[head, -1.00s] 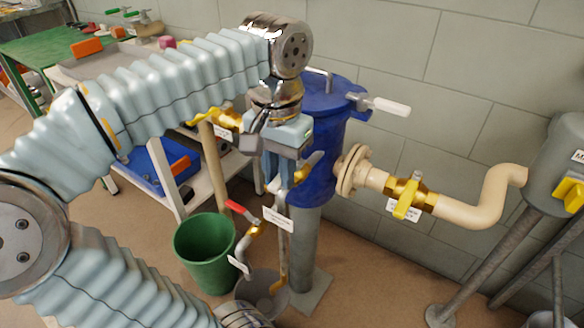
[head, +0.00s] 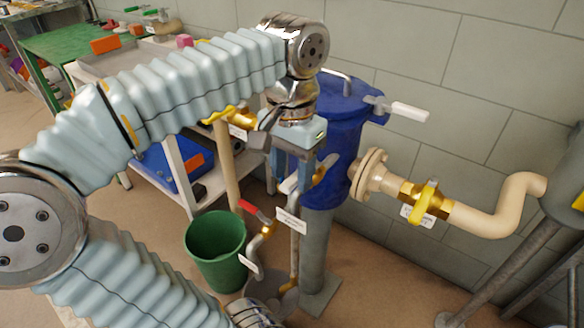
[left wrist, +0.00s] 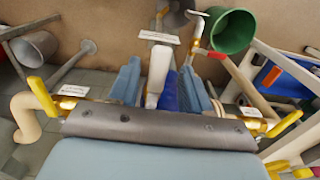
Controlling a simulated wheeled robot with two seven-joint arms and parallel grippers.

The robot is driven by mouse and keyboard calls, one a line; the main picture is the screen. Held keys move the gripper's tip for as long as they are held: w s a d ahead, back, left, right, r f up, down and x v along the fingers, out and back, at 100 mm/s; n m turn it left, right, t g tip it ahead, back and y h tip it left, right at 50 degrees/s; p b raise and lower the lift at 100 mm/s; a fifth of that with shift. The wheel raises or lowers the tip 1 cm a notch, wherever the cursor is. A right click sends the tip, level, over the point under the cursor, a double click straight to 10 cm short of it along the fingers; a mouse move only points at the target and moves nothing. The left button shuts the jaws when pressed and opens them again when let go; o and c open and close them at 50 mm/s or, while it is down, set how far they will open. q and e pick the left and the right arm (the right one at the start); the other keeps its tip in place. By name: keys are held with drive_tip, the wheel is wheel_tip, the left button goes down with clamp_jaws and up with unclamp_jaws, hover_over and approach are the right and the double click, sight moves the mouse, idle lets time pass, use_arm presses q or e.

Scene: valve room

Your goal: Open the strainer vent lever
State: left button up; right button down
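The blue strainer (head: 341,150) stands on a grey post against the wall. A brass valve (head: 325,168) with a white-handled lever (head: 290,184) sits on its near side, and a white tag (head: 291,222) hangs below. My left gripper (head: 293,178) is at this lever, fingers pointing down. In the left wrist view the white handle (left wrist: 156,76) lies between the two blue fingers (left wrist: 158,85), with visible gaps on both sides, so the gripper looks open around it. Whether a finger touches the handle is unclear. My right gripper is not in view.
Another white handle (head: 408,112) sticks out from the strainer's top. A beige pipe with a yellow-handled valve (head: 425,200) runs right. A red-handled valve (head: 255,210) is low beside a green bucket (head: 216,250). A shelf cart and a green table (head: 75,50) stand at left.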

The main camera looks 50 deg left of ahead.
sight(292, 179)
use_arm(q)
wheel_tip(292, 179, up, 14)
drive_tip(key=p, duration=0.2)
idle(0.4)
drive_tip(key=shift+f, duration=0.1)
idle(0.4)
